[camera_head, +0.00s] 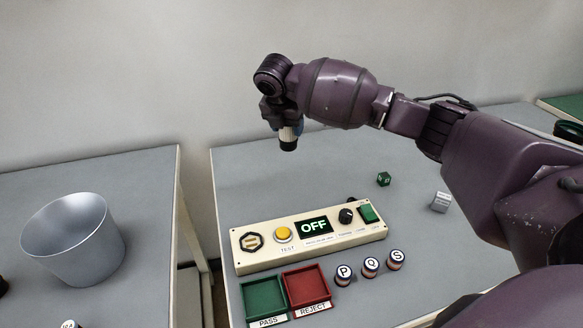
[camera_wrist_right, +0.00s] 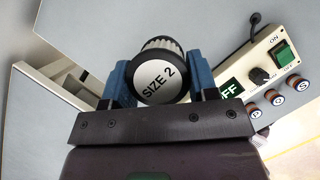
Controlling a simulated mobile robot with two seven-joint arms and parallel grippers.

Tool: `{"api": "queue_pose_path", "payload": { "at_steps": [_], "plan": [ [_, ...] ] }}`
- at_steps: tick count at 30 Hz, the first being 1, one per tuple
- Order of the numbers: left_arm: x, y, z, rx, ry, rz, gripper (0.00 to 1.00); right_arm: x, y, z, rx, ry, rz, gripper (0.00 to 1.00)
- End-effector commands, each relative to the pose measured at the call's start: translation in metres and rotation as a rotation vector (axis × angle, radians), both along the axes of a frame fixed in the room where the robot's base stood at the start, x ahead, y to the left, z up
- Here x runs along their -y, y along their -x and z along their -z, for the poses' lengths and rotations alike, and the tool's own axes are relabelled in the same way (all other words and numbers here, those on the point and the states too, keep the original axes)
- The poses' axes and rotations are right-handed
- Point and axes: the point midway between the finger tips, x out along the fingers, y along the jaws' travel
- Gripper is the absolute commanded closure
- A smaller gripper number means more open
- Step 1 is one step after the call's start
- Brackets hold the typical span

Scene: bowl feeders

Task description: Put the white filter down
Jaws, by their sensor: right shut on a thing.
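My right gripper (camera_head: 287,120) is shut on the white filter (camera_head: 288,136) and holds it up in the air above the far part of the right-hand table. In the right wrist view the filter (camera_wrist_right: 159,75) is a ribbed white cylinder with a dark rim, its round end marked "SIZE 2". It sits between the blue fingers of the right gripper (camera_wrist_right: 160,82). In the head view the filter's lower end is dark, and its upper part is hidden by the gripper. My left gripper is not in view.
Below stands a cream test panel (camera_head: 245,262) reading OFF, with green PASS (camera_head: 263,296) and red REJECT (camera_head: 306,285) trays in front. Knobs marked P, Q, S (camera_head: 370,267) stand beside them. The table's back left is clear.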

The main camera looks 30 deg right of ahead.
Motion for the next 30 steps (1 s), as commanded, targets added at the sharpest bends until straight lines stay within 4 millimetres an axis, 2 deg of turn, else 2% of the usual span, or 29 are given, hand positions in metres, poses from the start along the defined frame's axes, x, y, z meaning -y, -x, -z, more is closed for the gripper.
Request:
{"api": "queue_pose_path", "payload": {
  "at_steps": [1,3,9,20,27,30],
  "plan": [
    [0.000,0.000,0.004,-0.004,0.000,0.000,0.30,0.000,0.000,0.016,-0.006,-0.001,0.000,0.70],
    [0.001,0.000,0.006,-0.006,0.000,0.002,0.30,0.000,0.000,0.032,-0.007,-0.001,0.000,0.70],
    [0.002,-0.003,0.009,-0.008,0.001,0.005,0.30,0.000,0.000,0.068,-0.004,-0.001,0.001,0.70],
    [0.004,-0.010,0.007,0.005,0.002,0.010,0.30,0.000,0.000,0.092,-0.001,0.000,0.000,0.70],
    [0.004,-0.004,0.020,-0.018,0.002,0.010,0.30,0.000,0.001,0.132,-0.006,-0.001,0.001,0.70],
    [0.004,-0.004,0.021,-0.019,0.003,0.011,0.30,0.000,0.000,0.140,-0.002,0.000,0.001,0.70]
  ]
}}
